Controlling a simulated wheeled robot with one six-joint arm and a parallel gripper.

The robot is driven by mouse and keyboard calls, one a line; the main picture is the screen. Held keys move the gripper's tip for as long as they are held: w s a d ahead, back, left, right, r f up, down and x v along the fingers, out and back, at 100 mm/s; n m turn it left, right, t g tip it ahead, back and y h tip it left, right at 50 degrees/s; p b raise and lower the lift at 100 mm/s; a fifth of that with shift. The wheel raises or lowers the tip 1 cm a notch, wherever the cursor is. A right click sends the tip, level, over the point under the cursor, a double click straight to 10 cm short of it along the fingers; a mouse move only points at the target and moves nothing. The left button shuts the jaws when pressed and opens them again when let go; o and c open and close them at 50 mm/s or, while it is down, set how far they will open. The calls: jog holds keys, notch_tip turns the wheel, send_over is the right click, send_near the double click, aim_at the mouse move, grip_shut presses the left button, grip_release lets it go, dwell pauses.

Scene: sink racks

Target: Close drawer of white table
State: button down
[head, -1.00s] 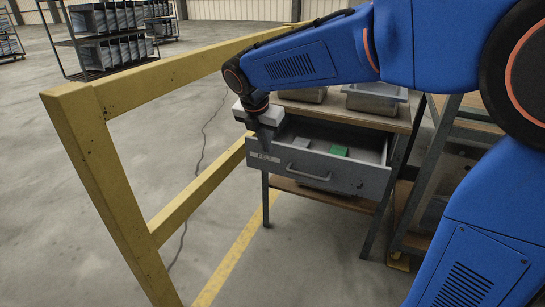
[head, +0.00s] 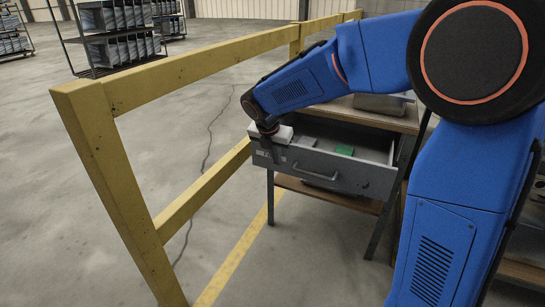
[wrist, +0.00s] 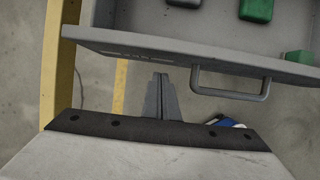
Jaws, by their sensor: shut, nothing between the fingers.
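The grey drawer (head: 345,174) is pulled out of a table with a brown wooden top (head: 385,121). A bar handle (head: 315,172) is on its front. A green block (head: 344,150) and a grey block lie inside. My gripper (head: 276,158) is at the left end of the drawer front and partly hides its label. In the wrist view my shut, empty fingers (wrist: 160,80) are just outside the drawer front (wrist: 150,45), left of the handle (wrist: 230,92). I cannot tell whether they touch it.
A yellow railing (head: 105,160) runs along the left, close to my arm and the drawer. A grey bin (head: 384,104) stands on the tabletop. A lower wooden shelf (head: 335,196) is under the drawer. Open floor lies in front, with a yellow line (head: 238,262).

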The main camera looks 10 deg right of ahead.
jog(key=shift+w+d, duration=0.45)
jog(key=shift+w, duration=0.3)
jog(key=w+d, duration=0.4)
jog(key=w, duration=0.2)
jog(key=w+d, duration=0.4)
jog(key=w, duration=0.2)
jog(key=w+d, duration=0.4)
jog(key=w, duration=0.2)
jog(key=shift+w+d, duration=0.35)
jog(key=shift+w, duration=0.05)
jog(key=shift+w+d, duration=0.35)
jog(key=shift+w, duration=0.15)
jog(key=shift+w+r, duration=0.1)
jog(key=shift+w+d+r, duration=0.1)
jog(key=shift+d, duration=0.05)
